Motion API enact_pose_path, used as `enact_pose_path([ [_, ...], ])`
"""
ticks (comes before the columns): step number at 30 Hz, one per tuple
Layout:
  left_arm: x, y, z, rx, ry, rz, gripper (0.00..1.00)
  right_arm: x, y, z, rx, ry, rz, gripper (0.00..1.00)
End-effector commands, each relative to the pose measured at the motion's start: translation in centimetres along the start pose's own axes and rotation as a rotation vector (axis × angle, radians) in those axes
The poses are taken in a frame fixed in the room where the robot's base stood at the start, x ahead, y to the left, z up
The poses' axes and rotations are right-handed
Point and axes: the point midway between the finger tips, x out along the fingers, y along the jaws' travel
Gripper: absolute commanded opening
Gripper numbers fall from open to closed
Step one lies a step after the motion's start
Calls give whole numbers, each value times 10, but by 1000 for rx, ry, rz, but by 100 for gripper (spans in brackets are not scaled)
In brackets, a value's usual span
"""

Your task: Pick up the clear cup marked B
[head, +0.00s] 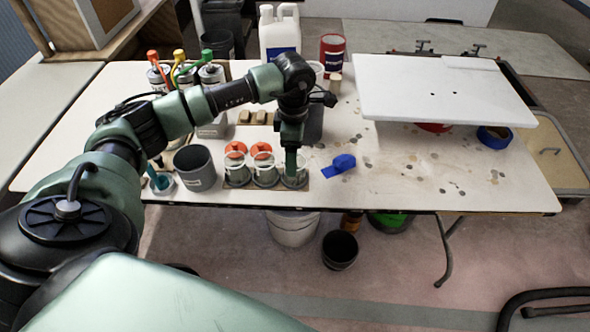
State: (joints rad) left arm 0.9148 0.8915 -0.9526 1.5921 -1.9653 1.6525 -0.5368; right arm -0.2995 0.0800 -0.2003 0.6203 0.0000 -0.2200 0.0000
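Several clear cups stand in a row on a dark strip near the table's front edge: a left cup (237,174), a middle cup (265,175) and a right cup (294,180). Orange round pieces show at the left and middle cups. The letters are too small to read, so I cannot tell which cup is B. My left gripper (292,168) points straight down at the right cup, with its fingertips at or inside the rim. The fingers are too small and overlapped to show whether they grip it. My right gripper is not in view.
Bottles with coloured spouts (183,72) and a white jug (280,38) stand behind. A white panel (440,92) is raised over the table's right side.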

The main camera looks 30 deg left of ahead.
Motion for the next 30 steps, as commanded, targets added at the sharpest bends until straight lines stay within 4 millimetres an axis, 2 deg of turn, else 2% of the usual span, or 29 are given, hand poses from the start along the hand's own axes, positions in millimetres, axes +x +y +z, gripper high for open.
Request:
enact_pose_path([
  [3, 18, 3, 2, -1, 2, -5, 77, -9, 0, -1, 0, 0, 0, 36],
  [6, 31, 3, 1, 0, 1, -4, 77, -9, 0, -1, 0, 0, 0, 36],
  [15, 39, 4, 2, 0, -1, -1, 77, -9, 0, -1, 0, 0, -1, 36],
  [16, 39, 4, 2, 0, -1, -1, 74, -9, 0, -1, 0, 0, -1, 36],
  [21, 38, 4, 2, 0, -2, -1, 27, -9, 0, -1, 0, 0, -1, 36],
  [23, 38, 4, 2, 0, -2, -1, 13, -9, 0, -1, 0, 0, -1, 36],
  [30, 38, 4, 2, 0, -2, -1, 13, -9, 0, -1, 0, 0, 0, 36],
])
